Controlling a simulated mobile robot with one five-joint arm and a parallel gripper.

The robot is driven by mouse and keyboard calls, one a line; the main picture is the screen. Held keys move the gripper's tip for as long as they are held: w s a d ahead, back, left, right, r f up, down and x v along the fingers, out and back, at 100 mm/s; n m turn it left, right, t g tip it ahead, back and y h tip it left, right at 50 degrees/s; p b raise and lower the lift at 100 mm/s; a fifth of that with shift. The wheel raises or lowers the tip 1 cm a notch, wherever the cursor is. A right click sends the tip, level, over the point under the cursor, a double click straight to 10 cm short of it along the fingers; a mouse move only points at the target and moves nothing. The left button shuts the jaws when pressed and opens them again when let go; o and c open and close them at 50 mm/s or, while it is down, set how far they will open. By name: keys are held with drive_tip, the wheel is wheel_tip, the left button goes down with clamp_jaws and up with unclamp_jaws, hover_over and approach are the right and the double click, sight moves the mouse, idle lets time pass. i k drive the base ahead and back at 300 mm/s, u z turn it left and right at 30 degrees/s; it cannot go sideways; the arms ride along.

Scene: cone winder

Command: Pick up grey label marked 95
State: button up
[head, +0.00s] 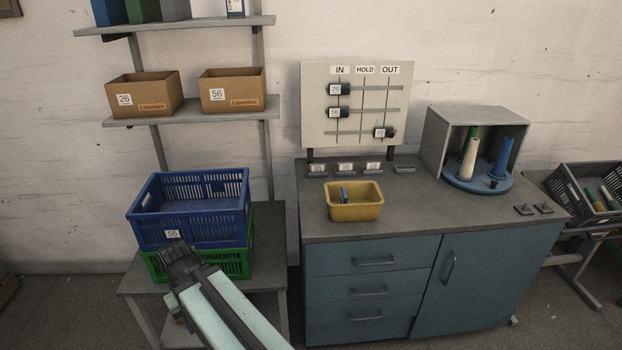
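Several small tags stand in a row on the cabinet top (440,210): a left tag (317,169), a middle tag (345,168) and a right tag (373,167). They have pale number faces on dark holders, and the numbers are too small to read surely. I cannot tell which one is the grey label marked 95. My gripper (176,252) is at the lower left, in front of the blue crate (190,230), well away from the tags. Its fingers are dark and blurred together, so whether it is open does not show.
A yellow bin (355,208) with a blue item stands before the tags. Behind them is an IN/HOLD/OUT board (355,90) with sliders. A grey box (480,120) with cones on a blue turntable stands right. A green crate (240,262) is under the blue one. Cabinet front right is mostly clear.

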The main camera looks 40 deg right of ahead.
sight(314, 167)
drive_tip(key=z, duration=0.15)
drive_tip(key=i, duration=0.75)
drive_tip(key=u, duration=0.25)
drive_tip(key=k, duration=0.75)
drive_tip(key=z, duration=0.25)
drive_tip(key=i, duration=0.9)
drive_tip(key=u, duration=0.05)
